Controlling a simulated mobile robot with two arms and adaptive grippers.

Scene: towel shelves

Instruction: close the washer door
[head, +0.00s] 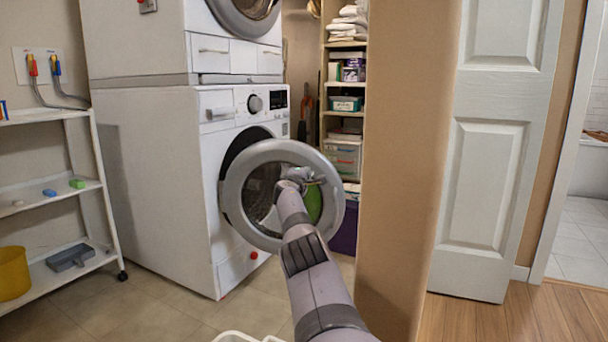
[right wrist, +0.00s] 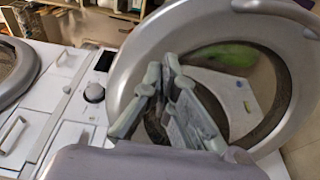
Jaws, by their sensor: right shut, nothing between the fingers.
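The white washer (head: 160,190) stands on the floor with a second machine stacked on it. Its round door (head: 236,192) has a grey ring and a see-through middle. The door stands open, swung out from the dark opening in the washer front. My right gripper (head: 318,181) is in front of the door, overlapping its middle and right part. In the right wrist view, the shut, empty fingers (right wrist: 165,82) show against the door ring (right wrist: 135,65). I cannot tell whether they touch it. My left gripper is not in view.
A white rack (head: 85,185) with a yellow bucket (head: 13,272) stands at the left. A tan wall edge (head: 405,160) and a white panelled door (head: 487,150) are close on the right. Shelves with towels (head: 347,25) stand behind.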

